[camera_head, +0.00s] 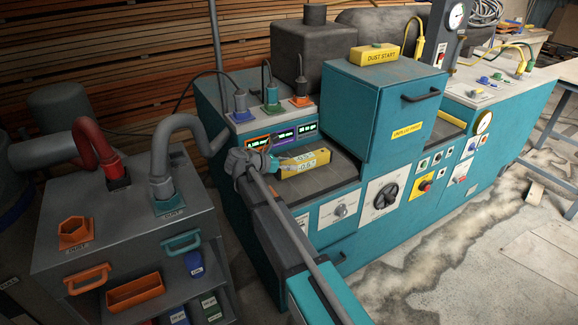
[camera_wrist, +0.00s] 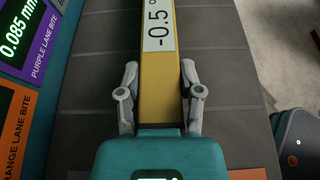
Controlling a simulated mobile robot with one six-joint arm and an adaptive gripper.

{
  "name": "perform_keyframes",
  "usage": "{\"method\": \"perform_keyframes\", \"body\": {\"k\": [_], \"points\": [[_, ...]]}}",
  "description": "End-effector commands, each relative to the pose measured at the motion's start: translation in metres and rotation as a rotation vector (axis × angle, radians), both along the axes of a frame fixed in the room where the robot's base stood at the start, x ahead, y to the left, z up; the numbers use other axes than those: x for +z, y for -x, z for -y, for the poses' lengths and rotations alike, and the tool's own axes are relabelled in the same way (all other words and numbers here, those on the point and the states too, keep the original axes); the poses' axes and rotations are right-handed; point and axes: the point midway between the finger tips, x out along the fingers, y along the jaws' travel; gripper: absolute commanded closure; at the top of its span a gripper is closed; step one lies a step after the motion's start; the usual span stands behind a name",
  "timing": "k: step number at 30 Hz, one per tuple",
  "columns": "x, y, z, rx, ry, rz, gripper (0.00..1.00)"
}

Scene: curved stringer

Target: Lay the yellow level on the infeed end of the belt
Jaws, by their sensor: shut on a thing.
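The yellow level (camera_head: 318,157) is a yellow bar with white labels. It also runs up the middle of the wrist view (camera_wrist: 158,86), where its display reads -0.5. My gripper (camera_head: 275,163) is at the level's left end in the head view. In the wrist view my gripper (camera_wrist: 158,92) has one grey finger on each side of the level and is shut on it. The dark segmented belt (camera_wrist: 222,65) lies below the level. I cannot tell whether the level touches the belt or hangs just above it. The level's near end is hidden behind my gripper's teal body.
A teal machine hood (camera_head: 370,105) stands over the belt to the right of the level. Lit displays (camera_head: 284,138) line the belt's back side. A grey cabinet (camera_head: 125,225) with hoses stands at the left. A dial panel (camera_head: 384,197) faces front.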

Motion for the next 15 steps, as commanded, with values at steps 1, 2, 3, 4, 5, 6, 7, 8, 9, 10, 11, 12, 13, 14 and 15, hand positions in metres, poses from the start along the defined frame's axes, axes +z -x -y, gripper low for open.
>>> {"method": "perform_keyframes", "body": {"k": [1,2,3,4,5,6,7,8,9,10,11,12,13,14,15], "points": [[0.0004,-0.0001,0.0003,0.000,0.001,0.001,1.00],[0.0004,-0.0001,0.0003,0.000,0.001,0.001,1.00],[0.0002,-0.0001,0.0003,0.000,0.001,0.001,1.00],[-0.0003,-0.0001,0.0003,0.000,0.001,0.001,1.00],[-0.0011,-0.0001,0.0004,0.000,0.001,0.001,1.00],[-0.0008,-0.0002,0.0004,-0.001,0.000,0.000,0.47],[-0.0006,-0.0001,0.0004,-0.001,0.000,0.000,0.41],[-0.0006,-0.0001,0.0005,-0.001,0.000,0.000,0.35],[-0.0006,-0.0001,0.0005,-0.001,0.000,0.000,0.28],[-0.0006,-0.0001,0.0005,-0.001,0.000,0.000,0.22],[-0.0006,-0.0002,0.0006,-0.001,0.000,0.000,0.18],[-0.0006,-0.0002,0.0006,-0.001,0.000,0.000,0.18],[-0.0006,-0.0002,0.0006,-0.001,0.000,0.000,0.18],[-0.0006,-0.0002,0.0007,-0.001,0.000,0.000,0.18],[-0.0006,-0.0002,0.0008,-0.001,0.000,0.000,0.18]]}}
